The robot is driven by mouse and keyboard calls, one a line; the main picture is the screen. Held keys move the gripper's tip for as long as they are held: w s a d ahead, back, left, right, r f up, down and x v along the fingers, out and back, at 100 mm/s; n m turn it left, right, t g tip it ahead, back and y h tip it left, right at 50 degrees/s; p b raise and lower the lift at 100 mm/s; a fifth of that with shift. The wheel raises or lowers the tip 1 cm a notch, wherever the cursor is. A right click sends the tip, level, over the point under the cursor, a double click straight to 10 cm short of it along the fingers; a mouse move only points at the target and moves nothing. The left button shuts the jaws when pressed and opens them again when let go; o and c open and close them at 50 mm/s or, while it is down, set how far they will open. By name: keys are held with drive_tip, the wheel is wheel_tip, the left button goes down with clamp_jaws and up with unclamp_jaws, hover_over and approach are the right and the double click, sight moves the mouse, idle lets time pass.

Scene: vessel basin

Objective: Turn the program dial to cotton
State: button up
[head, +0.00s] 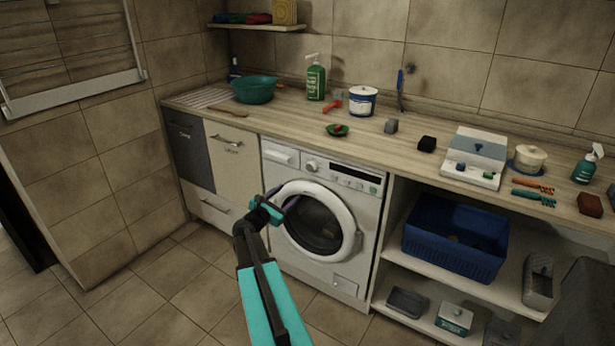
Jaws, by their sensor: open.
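The white washing machine (347,274) stands under the counter with its round door (351,222) closed. Its program dial (311,166) is a small round knob on the top left of the panel, beside the detergent drawer (281,154). The dial's marks are too small to read, so I cannot tell its setting. My gripper (276,200) is open and empty in front of the left rim of the door, below and left of the dial. It is apart from the dial, and the dial is not hidden.
The wooden counter (300,128) overhangs the machine and holds a teal bowl (255,90), a green bottle (315,78) and several small items. Right of the machine, a blue basket (455,240) sits on a shelf. The tiled floor in front is clear.

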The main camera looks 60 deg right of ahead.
sight(310, 168)
drive_tip(key=shift+s+d+r+n+h, duration=0.1)
drive_tip(key=shift+d+r+n+h, duration=0.3)
drive_tip(key=shift+d+r, duration=0.75)
drive_tip(key=shift+w+d+p, duration=0.2)
drive_tip(key=shift+d+p, duration=0.35)
drive_tip(key=shift+d, duration=2.85)
drive_tip(key=shift+w+d+p, duration=0.2)
drive_tip(key=shift+d+p, duration=0.3)
drive_tip(key=shift+d, duration=2.9)
drive_tip(key=shift+c, duration=0.4)
